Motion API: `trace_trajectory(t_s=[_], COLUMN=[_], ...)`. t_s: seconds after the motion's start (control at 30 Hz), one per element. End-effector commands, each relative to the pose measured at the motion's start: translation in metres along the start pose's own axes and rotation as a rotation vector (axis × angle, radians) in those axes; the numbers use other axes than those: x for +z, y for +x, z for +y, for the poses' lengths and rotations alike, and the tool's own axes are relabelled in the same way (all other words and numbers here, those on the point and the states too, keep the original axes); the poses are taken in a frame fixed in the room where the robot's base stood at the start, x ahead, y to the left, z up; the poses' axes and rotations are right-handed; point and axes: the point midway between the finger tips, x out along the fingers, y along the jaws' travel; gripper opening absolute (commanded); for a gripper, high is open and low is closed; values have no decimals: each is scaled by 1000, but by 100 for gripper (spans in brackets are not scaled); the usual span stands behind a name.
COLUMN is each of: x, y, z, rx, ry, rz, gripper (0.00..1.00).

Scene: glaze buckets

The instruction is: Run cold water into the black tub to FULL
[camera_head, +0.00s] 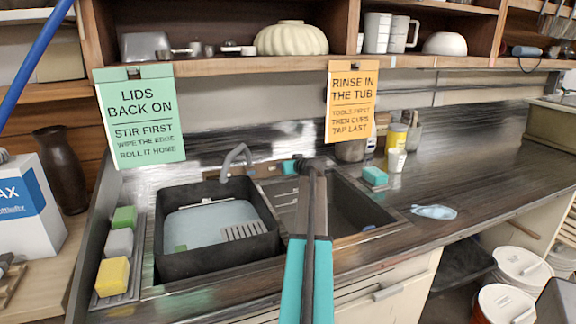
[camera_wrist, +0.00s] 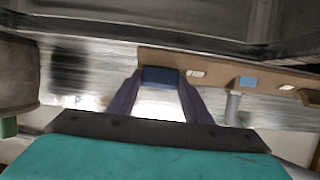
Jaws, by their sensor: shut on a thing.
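The black tub (camera_head: 215,258) stands in the left sink basin. Pale blue water (camera_head: 205,222) lies in it, well below the rim; no FULL mark is legible. A grey curved spout (camera_head: 236,160) rises behind the tub, over its back edge. I cannot make out a stream from it. My gripper (camera_head: 312,165) reaches to the back of the sink, right of the spout. In the wrist view my gripper (camera_wrist: 160,98) is shut on a small blue block (camera_wrist: 160,77) at a tan strip. It looks like the cold tap handle, but its turn cannot be told.
Green, grey and yellow sponges (camera_head: 112,277) lie on a tray at left. A teal sponge (camera_head: 374,176) and blue cloth (camera_head: 434,212) lie on the right counter. Signs (camera_head: 352,103) hang from the shelf.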

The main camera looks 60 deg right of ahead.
Motion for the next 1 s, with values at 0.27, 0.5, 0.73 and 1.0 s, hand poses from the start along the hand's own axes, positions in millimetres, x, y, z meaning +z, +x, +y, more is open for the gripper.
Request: trace_trajectory(t_s=[0.27, 0.5, 0.73, 1.0], x=[0, 0, 0, 2], y=[0, 0, -7, -32], z=[-1, 0, 0, -1], rx=[-2, -1, -1, -1], ry=[2, 1, 1, 0], rz=[0, 0, 1, 1], gripper=[64, 64, 64, 64])
